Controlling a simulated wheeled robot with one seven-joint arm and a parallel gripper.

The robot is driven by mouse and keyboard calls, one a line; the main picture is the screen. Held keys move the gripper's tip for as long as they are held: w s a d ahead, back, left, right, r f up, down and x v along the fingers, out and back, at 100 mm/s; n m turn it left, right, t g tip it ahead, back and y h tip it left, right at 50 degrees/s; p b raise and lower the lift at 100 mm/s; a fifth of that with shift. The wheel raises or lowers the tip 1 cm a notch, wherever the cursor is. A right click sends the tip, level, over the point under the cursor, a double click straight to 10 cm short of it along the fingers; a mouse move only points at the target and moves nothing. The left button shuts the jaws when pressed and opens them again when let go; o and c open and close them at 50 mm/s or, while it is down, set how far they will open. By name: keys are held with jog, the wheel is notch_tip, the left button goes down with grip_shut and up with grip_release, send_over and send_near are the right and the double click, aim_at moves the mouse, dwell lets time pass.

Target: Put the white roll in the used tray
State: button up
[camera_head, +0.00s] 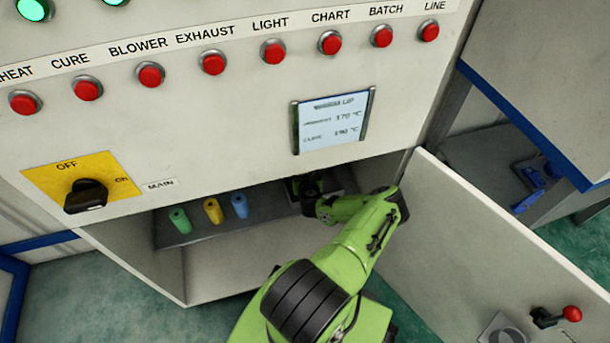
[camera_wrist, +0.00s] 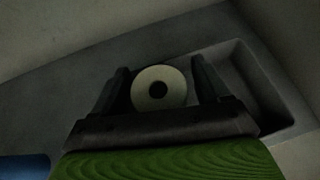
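The white roll (camera_wrist: 159,88) shows end-on in the wrist view, a pale disc with a dark centre hole. My gripper (camera_wrist: 160,82) has one dark finger on each side of it. In the head view my gripper (camera_head: 306,186) reaches into the open cabinet, and the white roll cannot be made out there. A dark grey recessed tray (camera_wrist: 288,92), seemingly the used tray, lies just right of the gripper; no label is readable and its visible part looks empty.
Green (camera_head: 180,220), yellow (camera_head: 213,211) and blue (camera_head: 239,206) rolls stand on the cabinet shelf left of my gripper. The panel above the opening carries red buttons and a display (camera_head: 332,122). The open cabinet door (camera_head: 480,245) is right of my arm.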

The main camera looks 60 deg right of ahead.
jog(key=shift+r, duration=0.3)
jog(key=shift+p+v, duration=2.15)
jog(key=shift+v, duration=3.85)
jog(key=shift+s+f, duration=0.1)
jog(key=shift+f, duration=0.05)
